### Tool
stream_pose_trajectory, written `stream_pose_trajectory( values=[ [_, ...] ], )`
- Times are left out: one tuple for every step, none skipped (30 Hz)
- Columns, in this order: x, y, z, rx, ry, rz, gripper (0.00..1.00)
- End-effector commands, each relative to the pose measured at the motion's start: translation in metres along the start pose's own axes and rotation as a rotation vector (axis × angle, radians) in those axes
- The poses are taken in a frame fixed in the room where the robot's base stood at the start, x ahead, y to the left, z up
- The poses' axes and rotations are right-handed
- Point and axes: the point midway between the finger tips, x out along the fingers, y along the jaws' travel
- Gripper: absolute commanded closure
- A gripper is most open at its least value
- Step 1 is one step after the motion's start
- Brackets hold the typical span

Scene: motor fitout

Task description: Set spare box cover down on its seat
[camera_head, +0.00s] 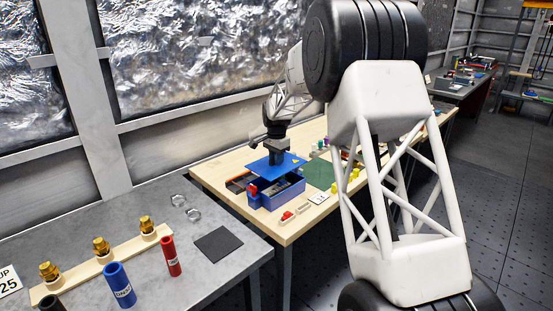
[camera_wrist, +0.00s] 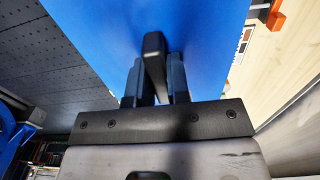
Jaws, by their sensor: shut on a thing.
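The spare box cover, a flat blue plate (camera_head: 276,166), is held by my gripper (camera_head: 277,150) above a blue box on the wooden table. In the wrist view the cover (camera_wrist: 130,30) fills much of the upper picture, and my gripper's fingers (camera_wrist: 154,75) are shut on a dark handle (camera_wrist: 154,50) on it. The open blue box (camera_head: 283,193) stands just below the cover, which hides part of its inside. A gap shows between cover and box at the front. I cannot tell whether the far edge touches.
A red piece (camera_head: 252,190) is at the box's left side. A green mat (camera_head: 320,174) lies to its right, with yellow pieces (camera_head: 340,187) nearby. Red and white small parts (camera_head: 288,215) lie in front. A grey table (camera_head: 130,230) with cylinders stands nearer.

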Motion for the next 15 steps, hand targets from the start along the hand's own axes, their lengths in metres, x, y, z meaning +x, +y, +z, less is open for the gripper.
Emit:
stream_pose_trajectory(
  values=[
    [0.002,0.0,0.0,0.0,0.0,0.0,1.0],
    [0.003,0.0,0.0,0.0,0.0,0.0,1.0],
    [0.005,0.0,0.0,0.0,0.0,0.001,1.0],
    [0.006,0.0,0.0,0.0,0.0,0.001,1.0],
    [0.008,0.0,0.0,0.0,0.0,0.001,1.0],
    [0.01,0.0,0.0,0.0,0.0,0.001,1.0],
    [0.012,0.0,0.0,0.0,0.0,0.001,1.0],
    [0.014,0.0,0.0,0.0,0.0,0.001,1.0],
    [0.016,0.0,0.0,0.0,0.0,0.0,1.0],
    [0.018,0.0,0.0,0.0,0.0,0.0,1.0],
    [0.02,0.0,0.0,0.0,0.0,0.0,1.0],
    [0.023,0.0,0.0,0.0,0.0,0.0,1.0],
    [0.025,0.0,0.0,0.0,0.0,0.0,1.0],
    [0.027,0.0,0.0,0.0,0.0,0.0,1.0],
    [0.03,0.0,0.0,0.0,0.0,0.0,1.0]
  ],
)
